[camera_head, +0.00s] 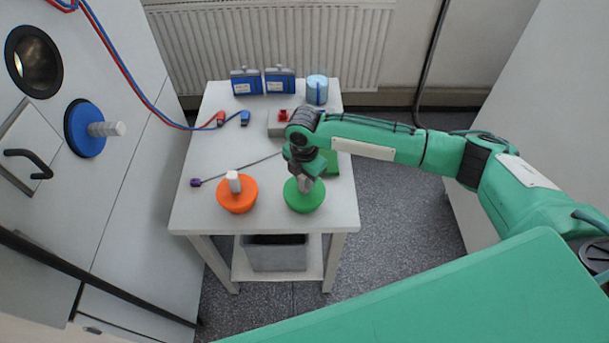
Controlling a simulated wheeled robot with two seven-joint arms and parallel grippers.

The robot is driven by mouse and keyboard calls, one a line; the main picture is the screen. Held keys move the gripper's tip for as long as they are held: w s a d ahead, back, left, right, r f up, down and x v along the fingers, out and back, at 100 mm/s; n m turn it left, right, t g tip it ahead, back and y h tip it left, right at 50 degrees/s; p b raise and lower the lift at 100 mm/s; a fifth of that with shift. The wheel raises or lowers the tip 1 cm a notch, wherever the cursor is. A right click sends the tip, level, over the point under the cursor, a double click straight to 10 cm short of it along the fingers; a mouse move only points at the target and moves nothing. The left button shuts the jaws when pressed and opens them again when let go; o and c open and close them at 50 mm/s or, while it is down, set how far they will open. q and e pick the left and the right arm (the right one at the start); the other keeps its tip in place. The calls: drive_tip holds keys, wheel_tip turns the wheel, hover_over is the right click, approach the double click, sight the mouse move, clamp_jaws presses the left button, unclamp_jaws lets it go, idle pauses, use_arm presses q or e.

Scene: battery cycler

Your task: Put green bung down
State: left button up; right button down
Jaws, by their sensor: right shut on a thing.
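The green bung (306,200) is a round green disc with a pale handle, near the front right of the white table. My right gripper (305,184) comes down over it from above and is shut on its handle. The bung is at or just above the table top; I cannot tell if it touches. The gripper hides most of the handle. An orange bung (238,195) with a white handle lies on the table to the left of the green one. My left gripper is not in view.
The white table (195,209) also bears blue battery packs (246,82), a light blue cylinder (316,90), red and blue cable plugs (244,118) and a thin rod with a purple end (196,182). A blue bung (83,128) sits on the cabinet wall at left, below an open round port (33,62).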

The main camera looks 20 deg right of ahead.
drive_tip(key=c, duration=1.1)
unclamp_jaws()
wheel_tip(320, 180, up, 11)
drive_tip(key=b, duration=0.3)
drive_tip(key=shift+f, duration=0.2)
drive_tip(key=shift+r, duration=0.75)
